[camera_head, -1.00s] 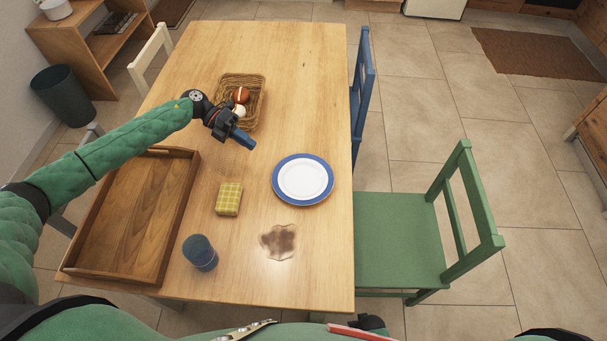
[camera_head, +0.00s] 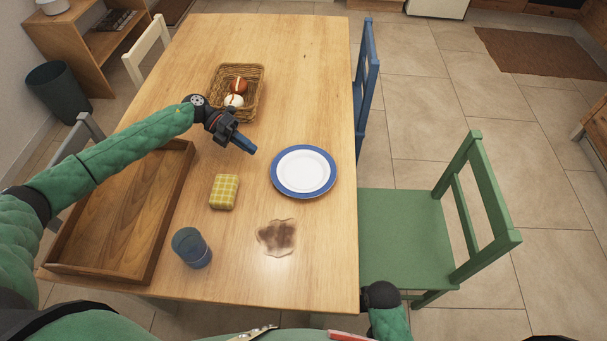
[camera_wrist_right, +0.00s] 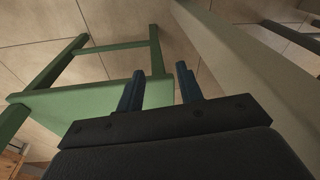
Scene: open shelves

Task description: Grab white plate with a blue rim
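The white plate with a blue rim (camera_head: 303,171) lies flat on the wooden table, near its right edge. My left gripper (camera_head: 249,148) hangs over the table to the upper left of the plate, apart from it. Its blue fingers look close together, but the gap between them cannot be made out. My right arm shows low in the head view, at the table's front right corner; its fingers are hidden there. In the right wrist view my right gripper (camera_wrist_right: 158,88) has its two blue fingers apart with nothing between them, near the green chair.
On the table (camera_head: 290,60) are a wicker basket (camera_head: 252,112) with round items, a wooden tray (camera_head: 176,205), a yellow checked sponge (camera_head: 224,191), a blue cup (camera_head: 191,248) and a brown stain (camera_head: 277,237). A green chair (camera_head: 405,235) and a blue chair (camera_head: 368,80) stand at the right.

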